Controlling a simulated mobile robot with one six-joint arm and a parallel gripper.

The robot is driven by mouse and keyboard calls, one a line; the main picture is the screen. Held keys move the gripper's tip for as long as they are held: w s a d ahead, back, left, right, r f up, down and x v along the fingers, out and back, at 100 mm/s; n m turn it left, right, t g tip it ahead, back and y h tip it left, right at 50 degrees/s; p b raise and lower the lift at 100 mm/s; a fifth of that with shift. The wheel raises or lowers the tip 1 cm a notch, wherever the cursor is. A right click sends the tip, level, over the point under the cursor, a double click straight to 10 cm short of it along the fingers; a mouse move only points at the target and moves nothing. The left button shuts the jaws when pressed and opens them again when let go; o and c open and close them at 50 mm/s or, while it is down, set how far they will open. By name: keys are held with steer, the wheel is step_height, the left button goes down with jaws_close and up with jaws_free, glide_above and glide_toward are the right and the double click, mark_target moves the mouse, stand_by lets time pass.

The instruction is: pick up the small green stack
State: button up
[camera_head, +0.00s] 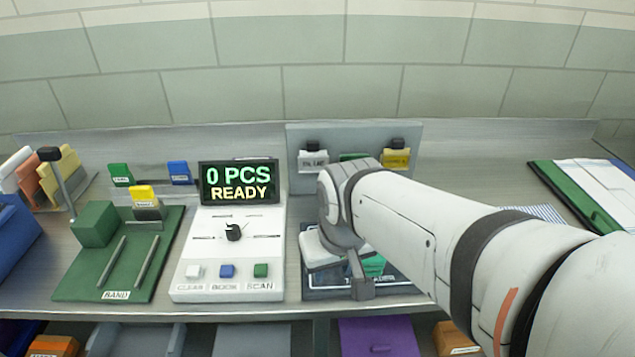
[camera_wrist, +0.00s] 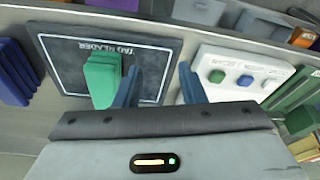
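The small green stack (camera_wrist: 102,78) lies on the dark tag reader pad (camera_wrist: 60,55) in the wrist view. In the head view the stack (camera_head: 374,264) shows partly behind my gripper (camera_head: 357,272), on the pad (camera_head: 320,281). In the wrist view my gripper (camera_wrist: 160,85) is open, with two blue-grey fingers apart. The stack is to the left of the left finger, not between the fingers. The gap between the fingers looks empty. I cannot tell whether the left finger touches the stack.
A console (camera_head: 230,255) reading "0 PCS READY" stands left of the pad. Behind is a grey rack (camera_head: 300,140) with tagged holders. A green and white tray (camera_head: 585,190) lies right.

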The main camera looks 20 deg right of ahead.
steer(key=shift+o, duration=0.4)
steer(key=shift+o, duration=0.7)
steer(key=shift+w, duration=0.2)
steer(key=o, duration=0.6)
steer(key=w+d+m+g+p, duration=0.1)
steer(key=w+d, duration=0.5)
steer(key=w, duration=0.1)
steer(key=shift+w+d+f+m+p, duration=0.15)
steer(key=shift+d+m+p, duration=0.15)
steer(key=shift+p, duration=0.1)
steer(key=shift+o, duration=0.9)
steer(key=shift+m+g, duration=0.7)
steer(key=shift+g, duration=0.1)
steer(key=w+d+f, duration=0.1)
steer(key=d, duration=0.1)
steer(key=w+d, duration=0.2)
steer(key=w+d+f+p, duration=0.1)
steer(key=d, duration=0.1)
steer(key=shift+w+f, duration=0.25)
steer(key=shift+f, duration=0.1)
steer(key=shift+w+d+f, duration=0.1)
steer(key=shift+d+f, duration=0.1)
steer(key=shift+f, duration=0.15)
steer(key=shift+w+a+f+p, duration=0.1)
steer(key=shift+f+p, duration=0.1)
steer(key=shift+f, duration=1.65)
steer(key=shift+a+f+p, duration=0.1)
steer(key=shift+f+p, duration=0.05)
steer(key=shift+f, duration=1.7)
